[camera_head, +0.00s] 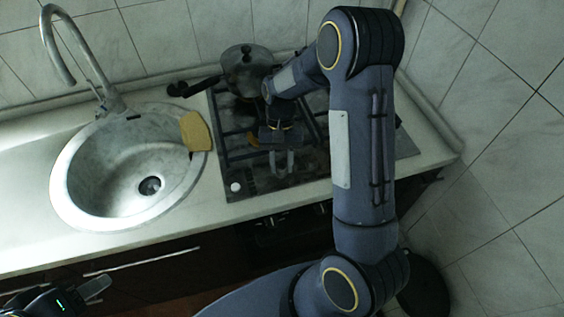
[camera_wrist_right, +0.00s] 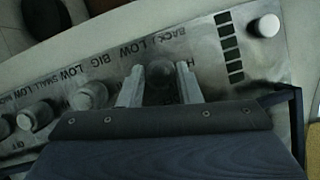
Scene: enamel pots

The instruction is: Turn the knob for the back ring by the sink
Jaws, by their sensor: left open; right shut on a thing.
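The hob's metal control panel (camera_wrist_right: 210,45) carries a row of round knobs with upside-down lettering, including BACK, BIG and SMALL. My right gripper (camera_wrist_right: 160,88) has its two fingers on either side of a dark round knob (camera_wrist_right: 161,76), by the word BACK, and is shut on it. In the head view my right gripper (camera_head: 283,163) points down at the front of the hob (camera_head: 235,145), and the held knob cannot be made out there. My left gripper (camera_head: 85,295) is open and empty at the bottom left, in front of the counter, partly cut off.
The round sink (camera_head: 85,185) with its tap (camera_head: 85,60) is left of the hob. A yellow sponge (camera_head: 196,132) lies on its right edge. A dark lidded pot (camera_head: 247,68) stands at the back of the hob. Another pale knob (camera_wrist_right: 266,25) sits at the panel's far right.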

